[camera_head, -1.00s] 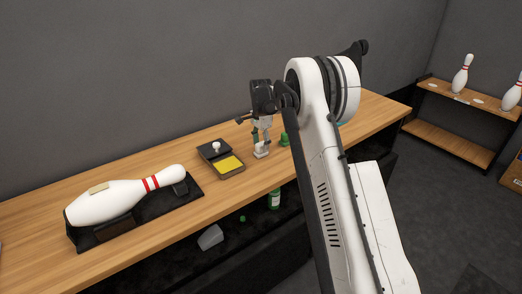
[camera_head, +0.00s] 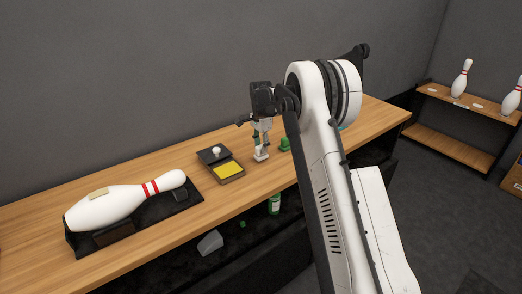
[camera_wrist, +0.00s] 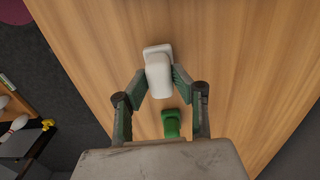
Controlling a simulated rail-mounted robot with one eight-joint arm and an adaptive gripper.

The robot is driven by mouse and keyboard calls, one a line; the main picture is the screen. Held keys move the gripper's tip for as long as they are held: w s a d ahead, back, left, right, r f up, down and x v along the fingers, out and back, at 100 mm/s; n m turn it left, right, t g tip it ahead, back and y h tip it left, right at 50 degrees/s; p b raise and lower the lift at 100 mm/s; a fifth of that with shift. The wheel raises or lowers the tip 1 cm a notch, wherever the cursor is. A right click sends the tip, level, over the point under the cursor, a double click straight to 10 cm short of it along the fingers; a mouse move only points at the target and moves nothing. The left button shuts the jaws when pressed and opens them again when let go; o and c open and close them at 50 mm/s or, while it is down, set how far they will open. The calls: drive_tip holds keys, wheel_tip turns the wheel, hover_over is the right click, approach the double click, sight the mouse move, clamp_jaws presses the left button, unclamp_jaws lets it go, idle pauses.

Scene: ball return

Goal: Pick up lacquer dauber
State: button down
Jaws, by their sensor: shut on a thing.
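The lacquer dauber appears to be the small white upright piece (camera_head: 261,154) on the wooden bench; no label is readable. In the wrist view, this white piece (camera_wrist: 159,77) has a rounded-edged block top and a pale base behind it. My gripper (camera_head: 262,141) points down from above, its fingers on either side of the white piece. In the wrist view, my gripper (camera_wrist: 160,84) is shut on its sides. The piece looks upright and at bench level; whether its base touches the bench is unclear.
A green piece (camera_wrist: 172,123) stands close beside the gripper. A black tray with a yellow pad (camera_head: 229,170) and white knob lies left. A bowling pin (camera_head: 110,207) lies in a black cradle farther left.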

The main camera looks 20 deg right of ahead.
wheel_tip(320, 180, up, 3)
drive_tip(key=s+a+r, duration=0.4)
drive_tip(key=a+r, duration=0.3)
drive_tip(key=a, duration=0.3)
drive_tip(key=shift+s+a+b, duration=0.35)
drive_tip(key=shift+a+b, duration=0.05)
drive_tip(key=c, duration=2.1)
unclamp_jaws()
drive_tip(key=shift+f, duration=0.1)
drive_tip(key=c, duration=0.3)
drive_tip(key=shift+c, duration=0.2)
